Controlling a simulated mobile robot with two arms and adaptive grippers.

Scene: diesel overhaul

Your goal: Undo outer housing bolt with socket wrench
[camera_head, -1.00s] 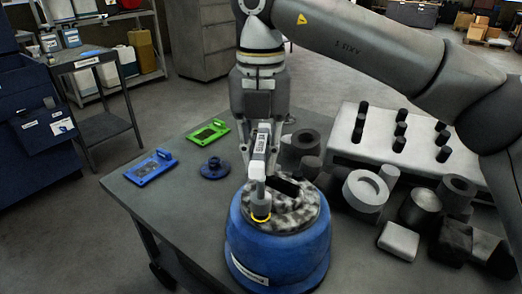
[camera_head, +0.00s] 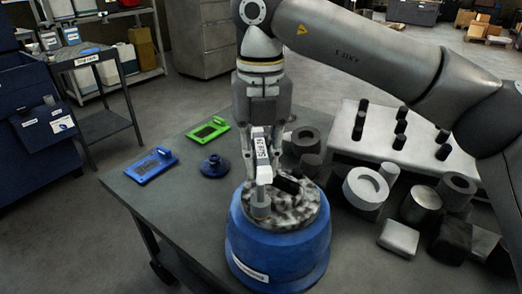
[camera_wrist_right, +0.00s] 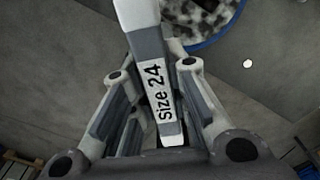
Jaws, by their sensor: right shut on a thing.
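My right gripper (camera_head: 258,172) is shut on a socket wrench (camera_head: 263,155) with a light handle, held above the blue housing (camera_head: 275,255). The socket (camera_head: 260,204) points down at the left front edge of the housing's mottled grey top (camera_head: 295,210). The outer bolt cannot be made out; the socket hides that spot. In the right wrist view, the wrench (camera_wrist_right: 155,90) reads "Size 24" and lies between the two fingers. The housing's blue rim (camera_wrist_right: 215,38) shows at the top there. My left gripper is not in view.
The housing stands on a dark table (camera_head: 190,205). Grey rings and cylinders (camera_head: 365,188) and a white block (camera_head: 398,239) crowd the right. The front left is clear.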

